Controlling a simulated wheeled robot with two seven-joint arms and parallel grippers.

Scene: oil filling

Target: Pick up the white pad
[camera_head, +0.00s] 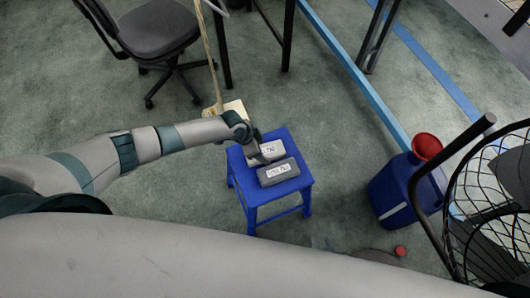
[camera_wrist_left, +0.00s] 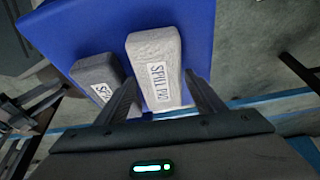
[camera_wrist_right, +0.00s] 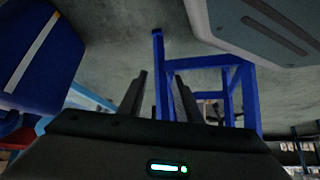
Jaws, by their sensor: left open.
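The white pad (camera_head: 270,150), labelled as a spill pad, lies on the blue stool (camera_head: 294,147) beside a darker grey pad (camera_head: 277,172). In the left wrist view the white pad (camera_wrist_left: 154,48) extends between the fingertips of my left gripper (camera_wrist_left: 160,88), and the grey pad (camera_wrist_left: 97,75) is just left of the left finger. My left gripper (camera_head: 257,155) is open at the pad's left end; contact cannot be told. My right gripper (camera_wrist_right: 160,85) has its fingers apart with nothing between them. It is not visible in the head view.
A blue container (camera_head: 393,195) with a red funnel (camera_head: 427,147) stands right of the stool, beside a black wire basket (camera_head: 490,200). A broom (camera_head: 229,109) stands behind the stool, and an office chair (camera_head: 155,28) is at the back left. Floor is clear around the stool's front left.

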